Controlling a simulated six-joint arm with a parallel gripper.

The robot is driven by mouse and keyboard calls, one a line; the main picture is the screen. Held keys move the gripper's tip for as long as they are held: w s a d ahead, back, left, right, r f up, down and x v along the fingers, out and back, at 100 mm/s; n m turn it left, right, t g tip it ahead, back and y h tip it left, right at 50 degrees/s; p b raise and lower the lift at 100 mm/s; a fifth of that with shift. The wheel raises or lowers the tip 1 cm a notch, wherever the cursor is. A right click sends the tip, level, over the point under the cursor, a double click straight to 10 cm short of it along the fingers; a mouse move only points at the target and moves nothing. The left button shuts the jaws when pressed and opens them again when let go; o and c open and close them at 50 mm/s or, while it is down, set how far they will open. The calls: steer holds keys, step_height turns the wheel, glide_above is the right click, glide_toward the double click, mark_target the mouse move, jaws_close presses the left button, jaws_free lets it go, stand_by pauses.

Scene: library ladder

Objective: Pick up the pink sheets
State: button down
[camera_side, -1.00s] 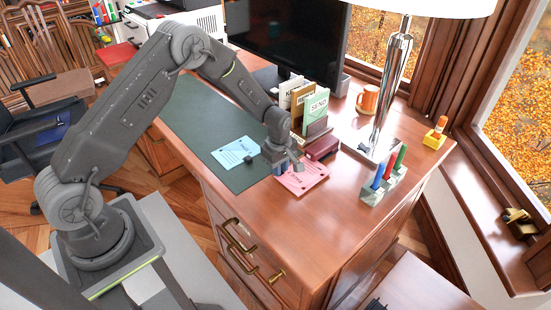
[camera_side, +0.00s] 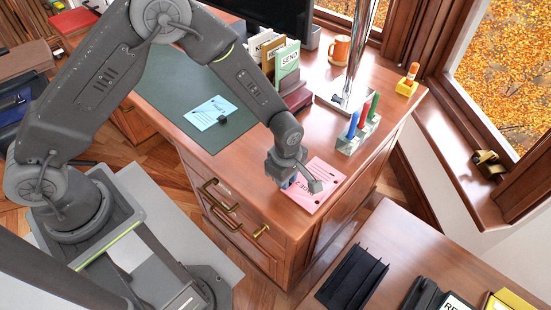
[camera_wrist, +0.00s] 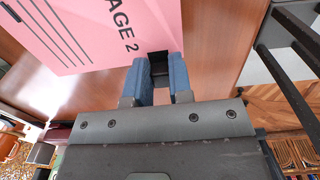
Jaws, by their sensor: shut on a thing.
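The pink sheets (camera_side: 325,179) show at the front right part of the wooden desk (camera_side: 240,195) in the side view. In the wrist view the pink sheets (camera_wrist: 95,32) carry black print reading "AGE 2" and several lines. My gripper (camera_side: 303,184) is at their near left edge. In the wrist view my gripper's (camera_wrist: 158,80) blue fingertips are shut on a black clip (camera_wrist: 158,60) at the sheets' edge. The side view does not clearly show whether the sheets are clear of the desk top.
Pale blue sheets (camera_side: 207,112) with a black clip lie on the dark green mat (camera_side: 165,85). A letter holder (camera_side: 296,97), marker stand (camera_side: 350,144), mug (camera_side: 340,50) and lamp stand behind. A lower desk at bottom right bears a black rack (camera_side: 352,277).

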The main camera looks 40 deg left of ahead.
steer(key=s+d, duration=0.4)
steer(key=d, duration=0.4)
steer(key=s+d, duration=0.3)
steer(key=d, duration=0.5)
steer(key=s, duration=0.7)
steer(key=shift+d, duration=0.25)
steer(key=shift+r, duration=0.1)
stand_by(0.4)
